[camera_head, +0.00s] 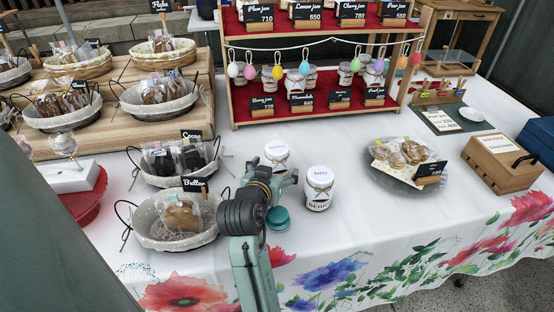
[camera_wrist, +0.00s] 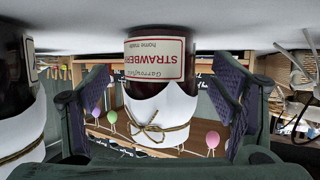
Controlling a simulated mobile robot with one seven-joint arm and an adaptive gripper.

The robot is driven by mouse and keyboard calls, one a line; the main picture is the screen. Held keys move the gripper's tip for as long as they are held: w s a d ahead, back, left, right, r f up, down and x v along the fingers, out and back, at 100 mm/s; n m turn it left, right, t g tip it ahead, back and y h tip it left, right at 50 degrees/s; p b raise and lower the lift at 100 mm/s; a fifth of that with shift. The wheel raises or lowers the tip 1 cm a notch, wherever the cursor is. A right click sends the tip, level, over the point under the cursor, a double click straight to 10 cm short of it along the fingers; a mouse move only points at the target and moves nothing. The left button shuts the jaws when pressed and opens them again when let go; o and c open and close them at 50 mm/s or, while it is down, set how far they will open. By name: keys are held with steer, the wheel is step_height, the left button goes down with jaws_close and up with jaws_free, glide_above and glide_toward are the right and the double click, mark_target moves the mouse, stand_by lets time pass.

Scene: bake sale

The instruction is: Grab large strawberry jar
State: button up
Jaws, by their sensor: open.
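The large strawberry jar (camera_wrist: 160,62) is in the middle of the wrist view, which is upside down. It has dark red contents, a cream label reading "STRAWBER…" and a white cloth cover tied with twine. My gripper (camera_wrist: 168,100) is open, with one finger on each side of the jar and visible gaps to it. In the head view the jar (camera_head: 277,151) stands upright on the white tablecloth, just beyond my gripper (camera_head: 274,178), which partly hides it. How deep the jar sits between the fingers is hard to tell.
A second large cloth-topped jar (camera_head: 320,188) stands close on the right; it also shows at the left of the wrist view (camera_wrist: 20,90). Baskets of cookies (camera_head: 155,240) crowd the left. A plate (camera_head: 385,178) lies right. A jam shelf (camera_head: 300,117) stands behind.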

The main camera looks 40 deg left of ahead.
steer(key=shift+x, duration=1.1)
steer(key=shift+r, duration=0.1)
steer(key=c, duration=1.7)
steer(key=shift+o, duration=0.2)
